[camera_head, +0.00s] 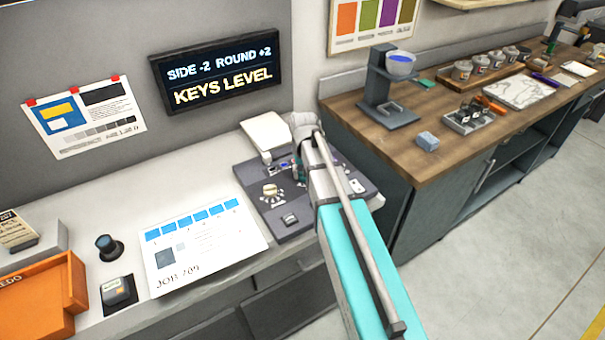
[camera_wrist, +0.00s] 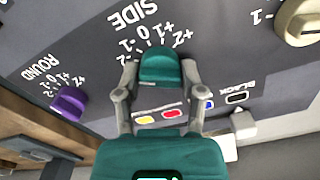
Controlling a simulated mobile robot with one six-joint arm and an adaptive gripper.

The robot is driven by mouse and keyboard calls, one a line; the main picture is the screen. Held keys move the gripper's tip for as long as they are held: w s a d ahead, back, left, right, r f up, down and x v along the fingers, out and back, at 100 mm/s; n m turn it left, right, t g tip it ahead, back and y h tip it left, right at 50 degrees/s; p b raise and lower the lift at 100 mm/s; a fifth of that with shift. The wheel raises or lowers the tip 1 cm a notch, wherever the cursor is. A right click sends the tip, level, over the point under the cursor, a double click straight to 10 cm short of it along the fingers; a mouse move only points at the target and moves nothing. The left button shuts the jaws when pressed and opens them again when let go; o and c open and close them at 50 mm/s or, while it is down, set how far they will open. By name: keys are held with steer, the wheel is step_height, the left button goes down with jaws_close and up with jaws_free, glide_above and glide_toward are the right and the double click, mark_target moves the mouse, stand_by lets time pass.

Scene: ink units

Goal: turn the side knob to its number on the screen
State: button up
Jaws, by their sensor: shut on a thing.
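The side knob (camera_wrist: 160,64) is teal and sits under the upside-down word SIDE and a scale from -2 to +2 in the wrist view. My gripper (camera_wrist: 159,76) has one finger on each side of it and is shut on it. Which number the knob points at I cannot tell. The screen (camera_head: 217,73) reads SIDE -2, ROUND +2 and KEYS LEVEL. The dark console (camera_head: 291,220) carries the knobs; in the head view my arm hides the side knob.
A purple ROUND knob (camera_wrist: 68,103) stands left of my gripper in the wrist view. A cream knob (camera_wrist: 298,22) is at upper right. Yellow, red, blue and black marks lie close by the fingers. A job sheet (camera_head: 200,243) lies left of the console.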

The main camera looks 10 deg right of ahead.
steer(key=o, duration=1.1)
steer(key=shift+o, duration=0.2)
steer(key=shift+r, duration=0.1)
